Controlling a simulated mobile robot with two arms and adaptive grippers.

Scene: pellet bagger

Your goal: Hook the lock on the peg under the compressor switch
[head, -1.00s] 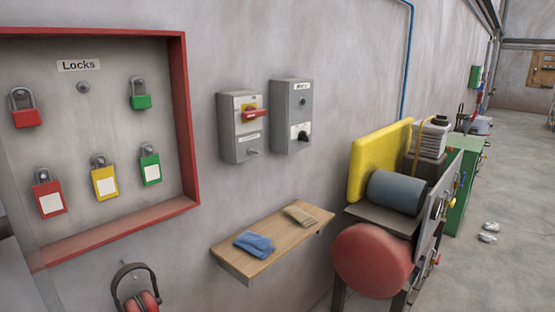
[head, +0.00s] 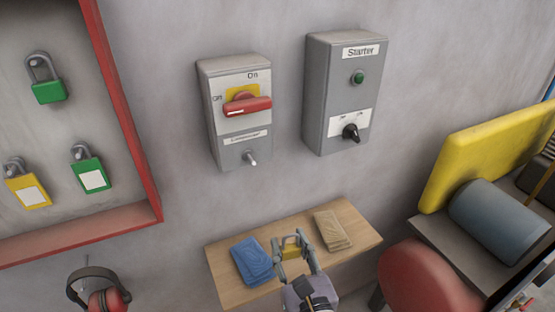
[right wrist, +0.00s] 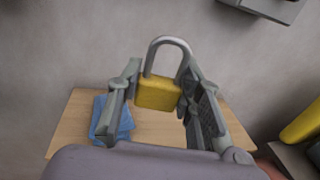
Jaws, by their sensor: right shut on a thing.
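The compressor switch (head: 237,132) is a grey wall box with a red handle (head: 247,106) lying horizontal on a yellow plate. A short light peg (head: 250,157) sticks out below its label. My right gripper (head: 293,248) is low in the head view, below and to the right of the peg and apart from it. It is shut on a yellow padlock (right wrist: 158,94). In the right wrist view the lock is upright between the fingers, with its grey shackle (right wrist: 167,43) up. The lock looks small in the head view (head: 291,251). My left gripper is not in view.
A starter box (head: 343,70) hangs right of the switch. A wooden shelf (head: 226,281) with blue cloth (head: 252,261) and tan gloves (head: 332,231) is below. A red-framed lock board (head: 122,110) is at left, a yellow guard (head: 485,150) at right.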

